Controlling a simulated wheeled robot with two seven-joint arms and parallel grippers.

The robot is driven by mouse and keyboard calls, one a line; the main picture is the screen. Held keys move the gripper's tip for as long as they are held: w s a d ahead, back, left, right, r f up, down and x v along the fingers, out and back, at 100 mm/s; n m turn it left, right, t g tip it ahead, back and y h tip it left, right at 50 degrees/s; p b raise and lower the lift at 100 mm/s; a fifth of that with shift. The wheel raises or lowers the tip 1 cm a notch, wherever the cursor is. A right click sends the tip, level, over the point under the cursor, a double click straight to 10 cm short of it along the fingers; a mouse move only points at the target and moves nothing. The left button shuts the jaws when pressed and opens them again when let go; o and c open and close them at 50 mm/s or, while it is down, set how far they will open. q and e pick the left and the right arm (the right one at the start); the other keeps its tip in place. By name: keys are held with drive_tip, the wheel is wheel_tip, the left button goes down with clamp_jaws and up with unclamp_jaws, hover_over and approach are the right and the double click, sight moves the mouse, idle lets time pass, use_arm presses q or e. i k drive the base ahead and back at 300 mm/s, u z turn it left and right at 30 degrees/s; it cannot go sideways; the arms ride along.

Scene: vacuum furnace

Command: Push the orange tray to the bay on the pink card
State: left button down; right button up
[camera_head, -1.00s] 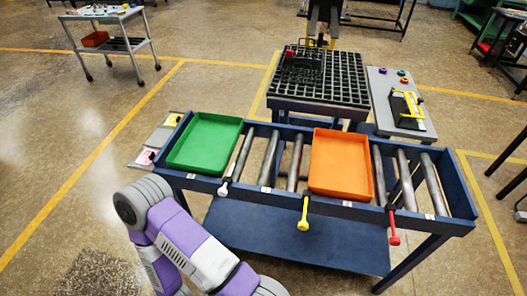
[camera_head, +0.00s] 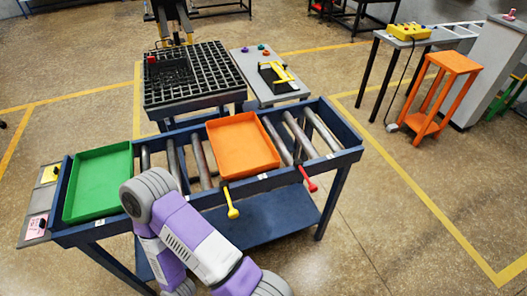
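The orange tray (camera_head: 243,147) lies flat and empty on the blue roller table (camera_head: 345,157), right of its middle. A green tray (camera_head: 98,184) lies at the table's left end, with bare rollers (camera_head: 174,165) between the two trays. The pink card (camera_head: 37,226) is on a grey plate at the table's left end, below a yellow card (camera_head: 49,174). A yellow-handled lever (camera_head: 231,205) and a red-handled lever (camera_head: 308,180) stick out from the front edge. A purple and white arm of mine rises before the table; neither gripper is in view.
A black grid table (camera_head: 200,82) and a grey side table (camera_head: 268,72) stand behind the roller table. An orange stool (camera_head: 437,95) stands at the right. The floor (camera_head: 400,210) at front right is clear.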

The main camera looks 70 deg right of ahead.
sight(242, 149)
drive_tip(key=z, duration=2.15)
